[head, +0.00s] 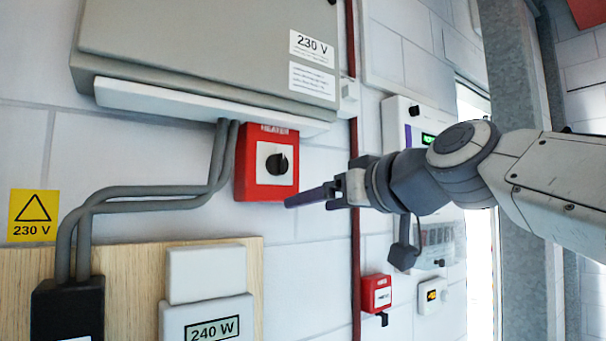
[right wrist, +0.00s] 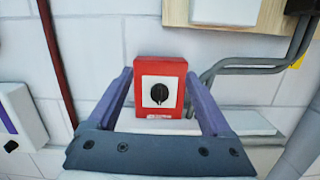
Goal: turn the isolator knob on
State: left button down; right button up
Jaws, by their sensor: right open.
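The isolator is a red box (head: 250,185) on the white block wall, with a white plate and a black round knob (head: 277,163). In the right wrist view the red box (right wrist: 142,74) and its knob (right wrist: 159,92) lie between my two fingers, beyond their tips. My right gripper (head: 300,198) comes in from the right, just right of and below the knob in the head view. In the right wrist view the purple fingers of my right gripper (right wrist: 159,84) stand wide apart. My left gripper is not in view.
A grey cabinet (head: 190,45) marked 230 V hangs above the isolator. Grey conduits (head: 150,198) run left of it. A dark red pipe (head: 354,250) runs down the wall to its right. A smaller red box (head: 371,293) sits lower right. Bare wall lies below the isolator.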

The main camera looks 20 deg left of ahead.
jog(key=t+y+p, duration=0.1)
send_near(283, 164)
jog(key=shift+n, duration=0.3)
jog(key=p+x, duration=0.5)
jog(key=x, duration=0.3)
jog(key=shift+r, duration=0.2)
jog(key=shift+w+a+f, duration=0.15)
jog(key=shift+w+a, duration=0.25)
jog(key=shift+a, duration=0.15)
grip_shut()
